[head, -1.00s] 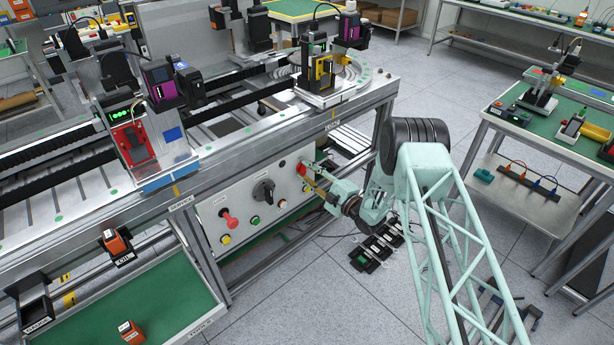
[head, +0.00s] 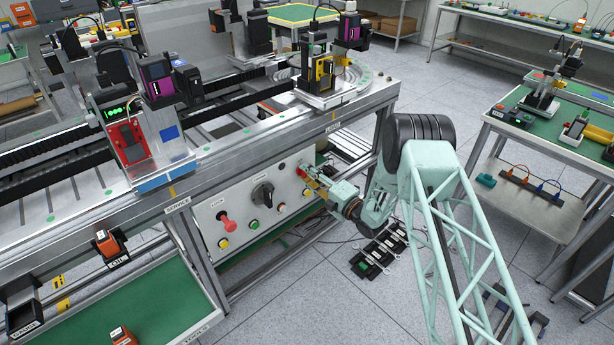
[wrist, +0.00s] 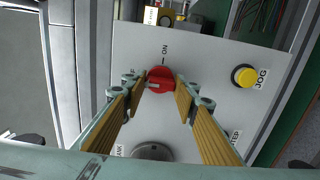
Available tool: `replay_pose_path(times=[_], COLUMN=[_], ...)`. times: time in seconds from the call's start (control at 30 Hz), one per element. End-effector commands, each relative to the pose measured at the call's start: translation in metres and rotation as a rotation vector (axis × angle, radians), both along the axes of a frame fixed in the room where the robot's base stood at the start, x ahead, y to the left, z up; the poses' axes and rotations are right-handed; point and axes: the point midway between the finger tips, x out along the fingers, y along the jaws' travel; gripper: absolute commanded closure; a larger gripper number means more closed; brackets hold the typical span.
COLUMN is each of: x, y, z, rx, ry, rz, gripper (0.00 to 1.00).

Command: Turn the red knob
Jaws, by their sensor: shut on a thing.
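The red knob (wrist: 160,72) sits on a light panel in the wrist view, below a printed ON mark. A pale pointer mark on its face points left, toward a label that my left finger partly covers. My gripper (wrist: 161,82) is shut on the knob, with one tan-padded fingertip on each side of it. In the head view my gripper (head: 309,178) reaches the upper right part of the front panel (head: 243,205), and the knob there is mostly hidden.
A yellow JOG button (wrist: 244,76) is to the right of the knob, and a dark round part (wrist: 152,151) lies below. In the head view, a red mushroom button (head: 227,221) and a black rotary switch (head: 263,194) are on the same panel.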

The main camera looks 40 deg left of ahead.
Motion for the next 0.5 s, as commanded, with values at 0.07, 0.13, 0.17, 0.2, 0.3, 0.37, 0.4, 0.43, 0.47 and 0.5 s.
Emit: replay_pose_path(times=[0.07, 0.13, 0.17, 0.2, 0.3, 0.37, 0.4, 0.43, 0.47, 0.5], x=[0.0002, 0.0002, 0.0002, 0.0002, 0.0002, 0.0002, 0.0, 0.0001, 0.0, 0.0001], y=[0.0005, 0.0005, 0.0006, 0.0005, 0.0005, 0.0004, 0.0003, 0.0003, 0.0003, 0.0002], z=[0.0009, 0.0009, 0.0009, 0.0009, 0.0008, 0.0006, 0.0005, 0.0005, 0.0004, 0.0003], rx=[0.001, 0.001, 0.001, 0.001, 0.001, 0.001, 0.001, 0.001, 0.001, 0.001], ry=[-0.001, -0.001, -0.001, -0.001, 0.0, 0.0, 0.0, 0.0, 0.0, 0.0], rz=[0.0, 0.0, 0.0, 0.0, 0.0, 0.0, 0.0, 0.0, 0.0, 0.0], gripper=[0.83, 0.83, 0.83, 0.71, 0.62, 0.59, 0.59, 0.59, 0.59, 0.59])
